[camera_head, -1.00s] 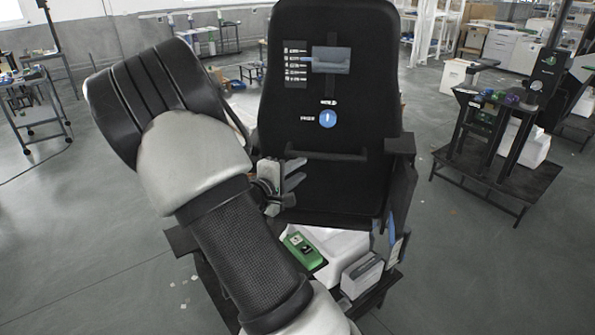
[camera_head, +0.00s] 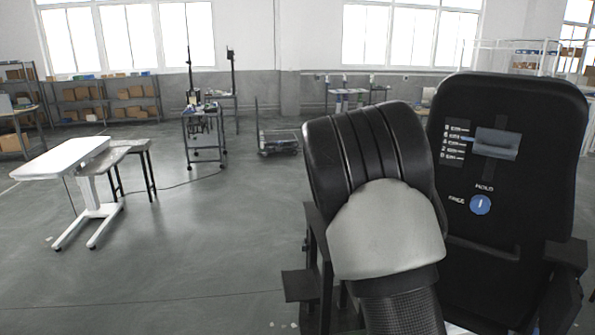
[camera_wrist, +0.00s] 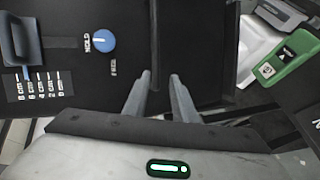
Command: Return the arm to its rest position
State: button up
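The gripper itself is hidden from that view.
A green device (camera_wrist: 290,60) and a white case (camera_wrist: 258,35) lie close to my gripper's right. The column's grey lever (camera_head: 497,145) is above the dial. A white table (camera_head: 65,158) stands far left, a cart (camera_head: 203,112) farther back. Floor between is open.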

jog(key=s+a+r+m+t+y, duration=0.1)
jog(key=s+a+r+y, duration=0.2)
jog(key=a, duration=0.4)
jog(key=a+r+m+y, duration=0.1)
jog(key=a+r+y, duration=0.35)
jog(key=a, duration=0.25)
jog(key=s+a+r+m+t+y, duration=0.1)
jog(key=s+a+r+y, duration=0.1)
jog(key=a+y, duration=0.4)
jog(key=s+a+r+m+g, duration=0.1)
jog(key=s+g, duration=0.1)
jog(key=s, duration=0.9)
jog(key=s+a+r+m+g+h, duration=0.1)
jog(key=s+a+g, duration=0.1)
jog(key=s, duration=0.9)
jog(key=shift+s+m, duration=0.3)
jog(key=shift+s, duration=0.1)
jog(key=shift+d, duration=0.1)
